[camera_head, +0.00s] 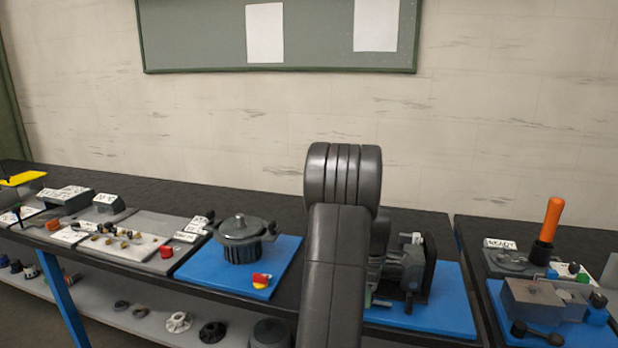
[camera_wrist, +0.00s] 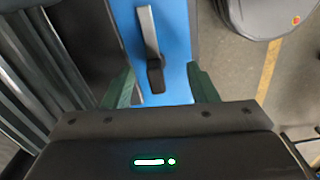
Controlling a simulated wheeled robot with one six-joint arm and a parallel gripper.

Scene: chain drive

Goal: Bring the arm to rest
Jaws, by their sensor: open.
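My arm (camera_head: 334,265) rises in the middle of the head view as dark grey links with a ribbed, rounded joint on top. It hides part of the bench and of the machine behind it. My gripper does not show in the head view. In the wrist view my gripper (camera_wrist: 160,68) has its two dark green fingers wide apart with nothing held between them. Beyond the fingers is a blue surface with a grey lever (camera_wrist: 148,35) that has a black end. I cannot tell whether the fingers are clear of the surface.
A dark machine (camera_head: 410,268) on a blue mat (camera_head: 445,315) stands just right of my arm. A lidded pot (camera_head: 240,240) and small parts are to the left. An orange handle (camera_head: 551,220) stands upright at right. The wrist view shows floor with a yellow line (camera_wrist: 269,70).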

